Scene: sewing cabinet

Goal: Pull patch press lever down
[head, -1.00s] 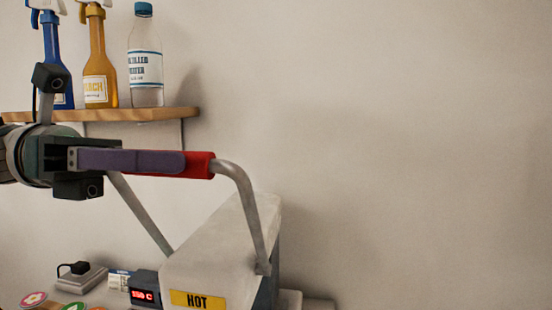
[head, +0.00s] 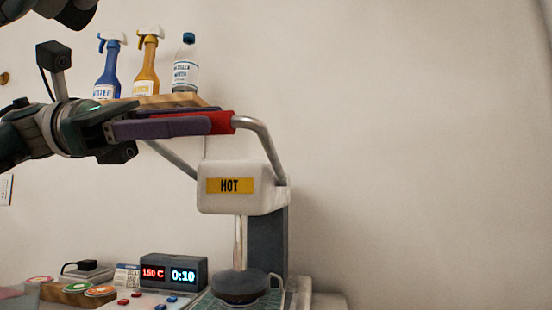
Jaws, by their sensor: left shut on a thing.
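The patch press stands right of centre. Its white head (head: 235,198) carries a yellow HOT label. The lever (head: 262,145) is a bent metal bar with a red grip (head: 222,122), and the grip stands higher than the press head. My left gripper (head: 205,121) reaches in from the left, its purple fingers shut on the red grip and covering much of it. Below the head, a metal shaft (head: 240,242) runs down to a dark round platen (head: 241,286) close above the press base. What lies under the platen is hidden. My right gripper is not in view.
A display box (head: 173,272) reads 150 C and 0:10, left of the press. Round patches (head: 80,290) and a plug on a socket block (head: 88,269) are at lower left. A wooden shelf (head: 160,102) holds three bottles behind my gripper. The wall at right is clear.

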